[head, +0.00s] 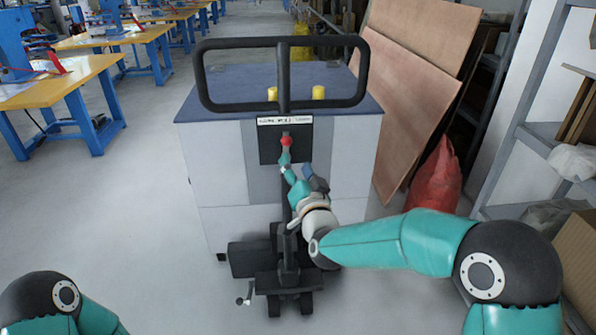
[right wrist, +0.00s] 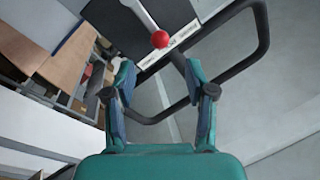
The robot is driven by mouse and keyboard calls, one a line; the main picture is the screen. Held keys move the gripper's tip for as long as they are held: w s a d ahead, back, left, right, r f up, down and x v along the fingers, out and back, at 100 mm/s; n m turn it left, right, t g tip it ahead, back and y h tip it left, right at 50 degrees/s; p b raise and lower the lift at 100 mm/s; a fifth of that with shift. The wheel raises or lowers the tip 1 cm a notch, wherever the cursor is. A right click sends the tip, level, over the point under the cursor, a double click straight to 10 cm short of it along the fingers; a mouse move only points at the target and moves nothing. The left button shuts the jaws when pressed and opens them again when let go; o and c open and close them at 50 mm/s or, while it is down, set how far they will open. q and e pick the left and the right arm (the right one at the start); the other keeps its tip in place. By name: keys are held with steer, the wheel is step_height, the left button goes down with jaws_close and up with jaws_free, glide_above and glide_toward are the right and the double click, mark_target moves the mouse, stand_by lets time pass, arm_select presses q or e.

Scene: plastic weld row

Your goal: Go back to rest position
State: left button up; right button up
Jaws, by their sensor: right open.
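My right gripper (head: 297,163) is in front of the cabinet's dark panel, just below a red ball knob (head: 285,141). In the right wrist view my right gripper (right wrist: 160,80) has its two fingers spread wide with nothing between them. The red knob (right wrist: 160,39) shows there just beyond the fingertips, at the end of a pale rod, apart from both fingers. My right arm reaches in from the right. Only part of my left arm shows at the bottom left, and its gripper is out of view.
A grey cabinet (head: 219,155) with a blue top stands ahead, with two yellow knobs. A black tube loop (head: 203,78) shows before it, near the gripper in the wrist view. Boards (head: 405,100), a red sack (head: 437,178) and shelving are right. Open floor (head: 110,200) lies left.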

steer(key=shift+s+d, duration=0.1)
steer(key=shift+s, duration=0.5)
steer(key=d+f+m+g+h+p, duration=0.1)
steer(key=d+f+g+h+p, duration=0.1)
steer(key=d+f+p, duration=0.35)
steer(key=s+d+f+g+p, duration=0.1)
steer(key=s+d+f+g, duration=0.3)
steer(key=f, duration=0.5)
steer(key=s+d+f+g+p, duration=0.1)
steer(key=s+f+g, duration=0.1)
steer(key=s+f, duration=0.45)
steer(key=s+a+f+n+g+y, duration=0.1)
steer(key=s+f+g, duration=0.4)
steer(key=s, duration=0.8)
steer(key=s+a+f+n+g+y+p, duration=0.1)
steer(key=s+f+g, duration=0.4)
steer(key=s, duration=0.8)
step_height(320, 180, down, 2)
steer(key=shift+s+a+f+n+y+p, duration=0.2)
steer(key=shift+s+a+n+y+p, duration=0.15)
steer(key=shift+a+n, duration=0.65)
